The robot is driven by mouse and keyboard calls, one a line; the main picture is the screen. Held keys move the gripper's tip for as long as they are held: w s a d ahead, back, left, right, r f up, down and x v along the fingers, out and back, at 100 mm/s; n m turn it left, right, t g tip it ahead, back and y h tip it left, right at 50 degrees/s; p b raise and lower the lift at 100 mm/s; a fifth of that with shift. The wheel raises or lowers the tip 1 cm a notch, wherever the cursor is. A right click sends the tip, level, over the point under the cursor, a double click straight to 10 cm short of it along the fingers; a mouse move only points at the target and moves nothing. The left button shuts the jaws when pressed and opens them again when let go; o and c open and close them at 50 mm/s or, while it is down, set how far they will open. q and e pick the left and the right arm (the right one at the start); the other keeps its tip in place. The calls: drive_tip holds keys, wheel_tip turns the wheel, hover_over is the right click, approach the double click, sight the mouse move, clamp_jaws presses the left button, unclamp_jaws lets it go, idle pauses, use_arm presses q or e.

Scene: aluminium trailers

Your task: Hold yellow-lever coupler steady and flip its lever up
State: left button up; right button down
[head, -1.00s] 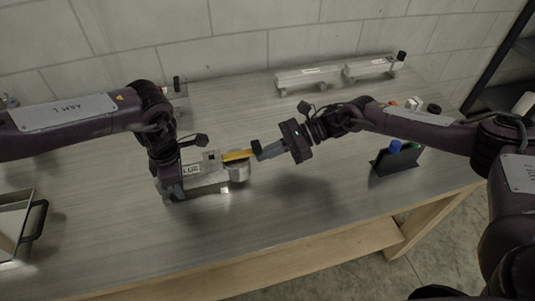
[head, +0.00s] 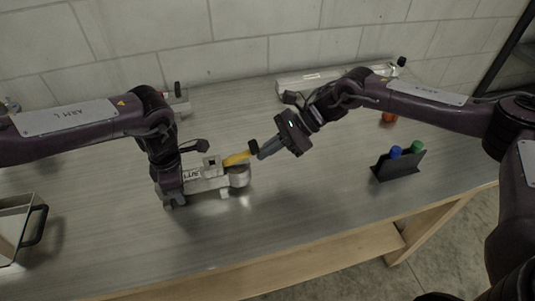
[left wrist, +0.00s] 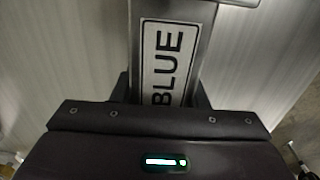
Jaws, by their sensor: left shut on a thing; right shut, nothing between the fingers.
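My left gripper (head: 173,196) is shut on the left part of the coupler body. In the left wrist view the body carries a white label reading BLUE (left wrist: 168,62); the finger contact is mostly hidden. My right gripper (head: 257,149) is shut and empty, its dark fingertips at the lever's right end; whether they touch cannot be told.
Another silver trailer piece (head: 300,82) lies by the back wall. A dark holder (head: 398,168) with a blue and a green item stands at the right. A tray with a black handle (head: 38,224) is at the left edge. The front middle of the table is clear.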

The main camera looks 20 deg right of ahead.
sight(255, 145)
drive_tip(key=r+h, duration=0.1)
drive_tip(key=a+r+h, duration=0.1)
drive_tip(key=r+h, duration=0.2)
drive_tip(key=shift+a+r, duration=0.1)
drive_tip(key=shift+a, duration=0.3)
drive_tip(key=shift+a+r, duration=0.8)
drive_tip(key=shift+r, duration=0.15)
drive_tip(key=shift+a+r, duration=0.6)
drive_tip(key=shift+a, duration=0.2)
use_arm(q)
drive_tip(key=shift+s+d, duration=0.1)
drive_tip(key=shift+d, duration=0.05)
use_arm(e)
drive_tip(key=shift+s+a+r, duration=0.1)
drive_tip(key=shift+a+r, duration=0.35)
drive_tip(key=shift+a, duration=0.35)
use_arm(q)
drive_tip(key=shift+d, duration=0.1)
use_arm(e)
drive_tip(key=shift+a, duration=0.1)
